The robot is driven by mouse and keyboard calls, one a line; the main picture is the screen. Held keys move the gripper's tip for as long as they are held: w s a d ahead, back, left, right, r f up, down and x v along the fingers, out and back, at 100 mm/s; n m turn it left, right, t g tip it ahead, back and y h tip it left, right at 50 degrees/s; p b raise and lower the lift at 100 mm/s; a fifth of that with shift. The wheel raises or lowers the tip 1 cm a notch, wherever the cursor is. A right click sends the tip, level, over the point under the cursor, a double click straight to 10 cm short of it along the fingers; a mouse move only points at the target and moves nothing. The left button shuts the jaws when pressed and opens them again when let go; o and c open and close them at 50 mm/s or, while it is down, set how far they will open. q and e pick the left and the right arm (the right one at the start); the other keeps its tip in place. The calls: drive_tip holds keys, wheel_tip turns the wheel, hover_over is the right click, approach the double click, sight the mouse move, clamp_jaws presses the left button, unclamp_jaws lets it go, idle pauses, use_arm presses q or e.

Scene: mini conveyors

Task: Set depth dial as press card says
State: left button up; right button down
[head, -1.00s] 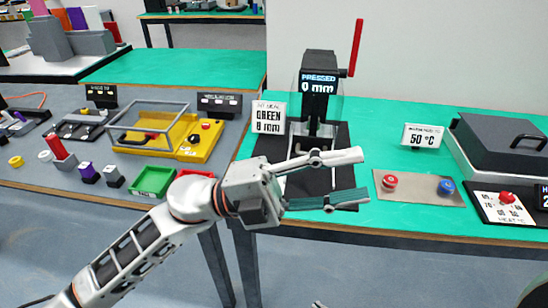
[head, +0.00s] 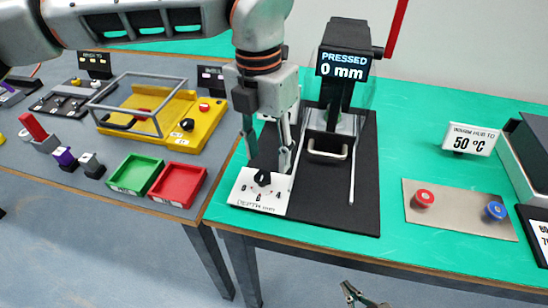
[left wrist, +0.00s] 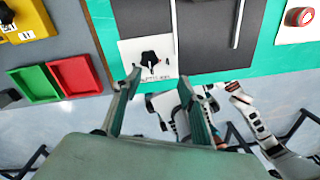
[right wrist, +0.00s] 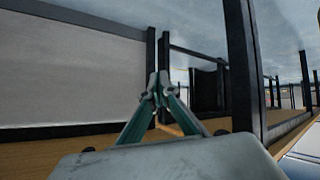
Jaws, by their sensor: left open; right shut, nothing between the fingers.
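The depth dial is a black knob (head: 262,178) on a white plate (head: 250,199) marked with numbers, at the press's front left corner. The knob also shows in the left wrist view (left wrist: 150,58); I cannot tell which number it points to. My left gripper (head: 268,160) points down, open and empty, with its fingertips just above the knob. The press card is mostly hidden behind my left gripper now; earlier it read GREEN 8 mm. The press display (head: 343,66) reads PRESSED 0 mm. My right gripper (head: 352,294) is shut and empty, low in front of the table.
The press has a red lever (head: 396,28) and stands on a black base (head: 358,205). A green tray (head: 134,174) and a red tray (head: 178,184) are left of the dial. A metal plate (head: 465,229) with red and blue knobs is at right.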

sight(263, 175)
use_arm(q)
drive_tip(key=shift+w+a+r+t+y, duration=0.2)
drive_tip(key=shift+w+a, duration=0.1)
drive_tip(key=shift+w, duration=0.15)
drive_tip(key=shift+w+a+r+t+y, duration=0.15)
drive_tip(key=shift+w+a, duration=0.1)
drive_tip(key=shift+w, duration=0.15)
wheel_tip(263, 175, down, 8)
drive_tip(key=shift+r+b, duration=0.1)
drive_tip(key=shift+b, duration=0.5)
drive_tip(key=shift+r, duration=0.1)
drive_tip(key=c, duration=1.1)
